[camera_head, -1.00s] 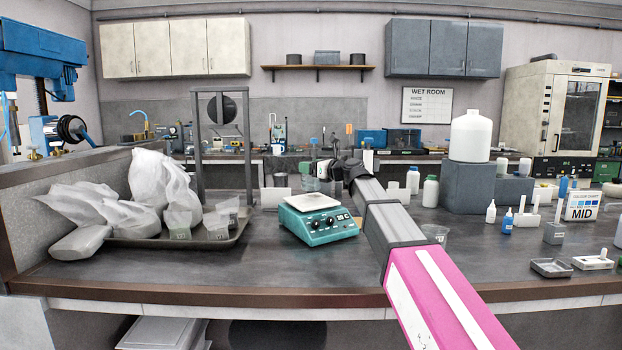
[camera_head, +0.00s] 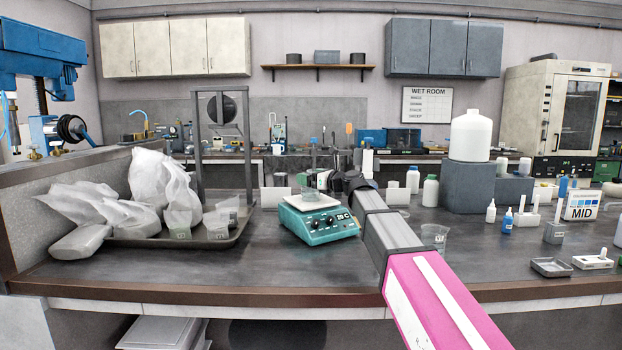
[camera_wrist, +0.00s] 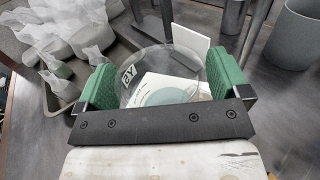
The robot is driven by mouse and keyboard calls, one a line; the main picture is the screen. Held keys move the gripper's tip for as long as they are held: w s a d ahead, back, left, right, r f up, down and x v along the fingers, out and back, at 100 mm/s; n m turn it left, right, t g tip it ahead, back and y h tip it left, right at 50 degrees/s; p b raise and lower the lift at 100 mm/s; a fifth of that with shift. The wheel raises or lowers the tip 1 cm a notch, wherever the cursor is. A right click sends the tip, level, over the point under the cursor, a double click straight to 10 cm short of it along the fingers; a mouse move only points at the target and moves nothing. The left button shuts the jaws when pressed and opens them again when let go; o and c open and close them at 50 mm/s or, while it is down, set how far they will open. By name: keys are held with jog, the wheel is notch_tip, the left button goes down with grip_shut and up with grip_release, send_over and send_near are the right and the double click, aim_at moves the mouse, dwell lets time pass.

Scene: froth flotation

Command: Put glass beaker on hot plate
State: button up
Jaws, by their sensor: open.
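The hot plate (camera_head: 318,224) is a teal box with dark knobs and a pale square top, on the bench left of my arm. A clear glass beaker (camera_head: 309,184) is over its top; whether it rests there is hard to tell. My gripper (camera_head: 321,180) is at the beaker, low over the hot plate. In the wrist view the beaker (camera_wrist: 160,65) is between the two green fingers of my gripper (camera_wrist: 163,88), which are open. A pale surface shows through the glass. The beaker's base is unclear.
Another clear beaker (camera_head: 434,237) stands right of my arm. Bottles (camera_head: 430,191) stand behind. The bench front is clear.

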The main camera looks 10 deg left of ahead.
jog(key=shift+s+d+r, duration=0.1)
jog(key=shift+s+d, duration=0.05)
jog(key=shift+d, duration=0.05)
jog(key=v, duration=1.1)
jog(key=shift+d, duration=0.3)
dwell(1.4)
